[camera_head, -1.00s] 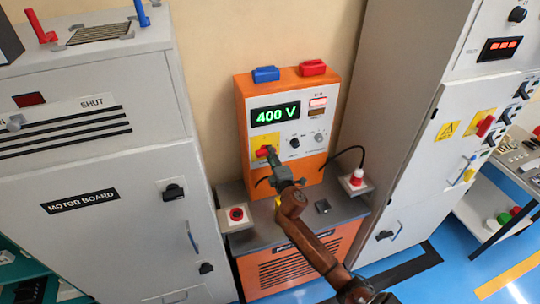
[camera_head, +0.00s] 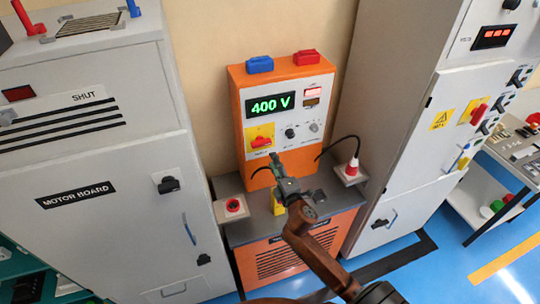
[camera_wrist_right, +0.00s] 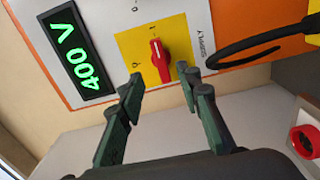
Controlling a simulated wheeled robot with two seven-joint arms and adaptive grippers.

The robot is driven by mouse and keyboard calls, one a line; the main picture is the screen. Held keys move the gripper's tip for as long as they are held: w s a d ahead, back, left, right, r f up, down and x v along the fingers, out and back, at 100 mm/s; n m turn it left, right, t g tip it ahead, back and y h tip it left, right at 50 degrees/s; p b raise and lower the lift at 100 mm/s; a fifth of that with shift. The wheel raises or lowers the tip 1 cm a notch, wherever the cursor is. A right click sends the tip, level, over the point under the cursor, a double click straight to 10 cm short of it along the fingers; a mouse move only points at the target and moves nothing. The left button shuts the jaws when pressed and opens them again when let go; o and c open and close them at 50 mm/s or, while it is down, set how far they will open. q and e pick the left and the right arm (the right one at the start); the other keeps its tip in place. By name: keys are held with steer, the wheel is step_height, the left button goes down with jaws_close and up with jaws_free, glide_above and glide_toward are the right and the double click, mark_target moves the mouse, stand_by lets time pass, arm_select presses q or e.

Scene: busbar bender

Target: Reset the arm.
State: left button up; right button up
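The red rotary switch (camera_head: 261,142) sits on a yellow plate on the orange supply box (camera_head: 237,100). In the right wrist view the red switch (camera_wrist_right: 160,60) points toward the mark "I", and both finger tips stand apart, one on each side of its lower end with empty space between. My right gripper (camera_head: 277,163) is open and below the switch in the head view, with its brown arm coming up from the bottom right. The display (camera_head: 270,104) reads 400 V. My left gripper is not in view.
A grey motor board cabinet (camera_head: 115,165) stands left, and a tall grey cabinet (camera_head: 410,150) right. Red-topped boxes flank the orange unit, one left (camera_head: 233,206) and one right (camera_head: 351,172) with a black cable. A black curved piece (camera_wrist_right: 243,50) lies close to the fingers.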

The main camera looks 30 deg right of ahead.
steer(key=shift+s+a, duration=0.15)
steer(key=shift+s, duration=0.5)
